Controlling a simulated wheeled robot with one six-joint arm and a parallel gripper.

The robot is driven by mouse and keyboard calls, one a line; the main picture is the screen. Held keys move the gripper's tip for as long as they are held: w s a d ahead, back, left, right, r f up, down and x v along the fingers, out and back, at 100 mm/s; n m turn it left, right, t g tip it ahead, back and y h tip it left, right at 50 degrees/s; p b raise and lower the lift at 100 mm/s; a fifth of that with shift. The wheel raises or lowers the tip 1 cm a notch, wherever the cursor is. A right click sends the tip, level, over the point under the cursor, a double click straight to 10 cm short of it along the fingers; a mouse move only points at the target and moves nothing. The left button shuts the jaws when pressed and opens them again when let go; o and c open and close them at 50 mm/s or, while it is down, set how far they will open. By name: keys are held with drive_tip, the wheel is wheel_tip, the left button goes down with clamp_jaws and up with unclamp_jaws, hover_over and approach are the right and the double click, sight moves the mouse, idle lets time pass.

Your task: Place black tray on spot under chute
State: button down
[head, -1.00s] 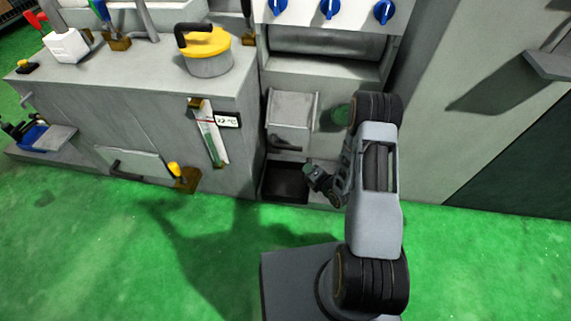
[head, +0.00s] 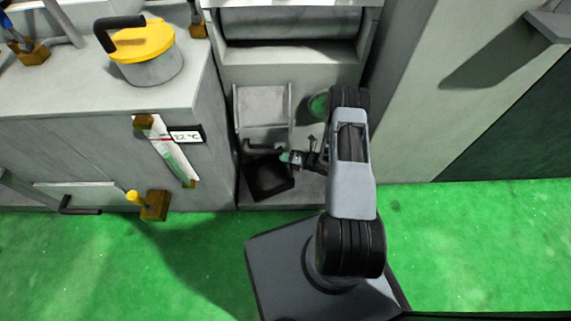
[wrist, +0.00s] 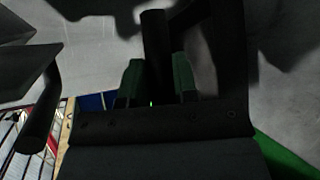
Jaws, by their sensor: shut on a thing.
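The black tray (head: 268,180) is at the foot of the machine's recess, turned at an angle below and in front of the grey chute (head: 263,105). My gripper (head: 288,157) is at the tray's back right side, with its green fingertips near the rim. In the wrist view, my gripper's two green fingers (wrist: 156,75) are on either side of a dark upright bar, the tray's handle (wrist: 155,40). My gripper is shut on it. I cannot tell whether the tray rests fully on the surface. The spot under the chute is not distinguishable.
A green round container (head: 319,104) stands right of the chute, close to my arm. A grey cabinet (head: 100,150) borders the recess on the left, with a thermometer (head: 168,150) on its side. A pale wall is on the right. Green floor (head: 480,245) is open there.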

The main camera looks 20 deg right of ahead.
drive_tip(key=w+d+f+b, duration=0.1)
drive_tip(key=w+f+b, duration=0.2)
drive_tip(key=f, duration=0.4)
drive_tip(key=c, duration=0.9)
unclamp_jaws()
drive_tip(key=shift+w, duration=0.1)
drive_tip(key=p+v, duration=0.4)
drive_tip(key=v, duration=0.8)
